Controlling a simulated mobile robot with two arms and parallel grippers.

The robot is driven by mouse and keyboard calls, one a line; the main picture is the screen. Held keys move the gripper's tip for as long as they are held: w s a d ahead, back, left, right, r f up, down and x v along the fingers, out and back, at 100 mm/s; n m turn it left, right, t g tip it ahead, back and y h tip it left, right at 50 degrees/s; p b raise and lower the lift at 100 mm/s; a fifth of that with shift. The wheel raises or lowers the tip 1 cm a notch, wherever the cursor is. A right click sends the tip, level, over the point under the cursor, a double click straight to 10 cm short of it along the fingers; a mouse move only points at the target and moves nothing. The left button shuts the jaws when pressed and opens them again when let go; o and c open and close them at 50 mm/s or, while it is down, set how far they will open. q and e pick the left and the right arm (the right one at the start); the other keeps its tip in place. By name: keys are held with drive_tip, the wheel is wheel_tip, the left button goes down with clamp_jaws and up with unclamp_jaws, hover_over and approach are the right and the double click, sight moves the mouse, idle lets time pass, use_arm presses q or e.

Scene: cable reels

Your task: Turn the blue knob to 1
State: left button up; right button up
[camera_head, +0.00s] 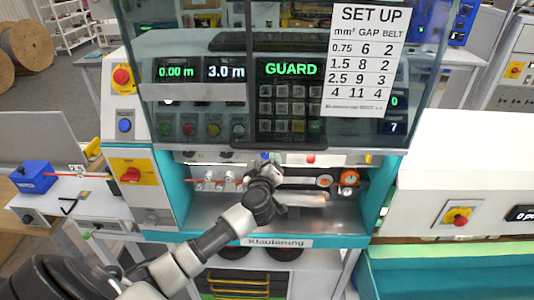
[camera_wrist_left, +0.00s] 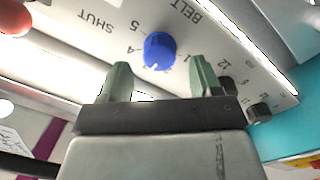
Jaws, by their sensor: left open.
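The blue knob (camera_wrist_left: 160,50) sits on a pale panel under the word BELT, which appears upside down in the left wrist view. Its white mark points down and slightly left in that view. The printed 5 and 4 are to its left and a 1 to its right; the other numbers are hidden or unclear. My left gripper (camera_wrist_left: 162,78) is open, its two green fingertips just below the knob in the picture, one to each side; I cannot tell whether they touch it. In the head view my left gripper (camera_head: 268,172) reaches into the machine's opening and largely covers the knob area.
Small black knobs (camera_wrist_left: 260,112) lie right of the fingers, and a red button (camera_wrist_left: 14,18) is at upper left in the wrist view. The clear guard (camera_head: 195,92) with the SET UP sheet (camera_head: 357,60) hangs above the opening.

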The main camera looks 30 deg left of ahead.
sight(267, 153)
use_arm(q)
drive_tip(key=shift+x, duration=1.3)
drive_tip(key=shift+c, duration=0.4)
drive_tip(key=c, duration=0.8)
drive_tip(key=shift+c, duration=0.2)
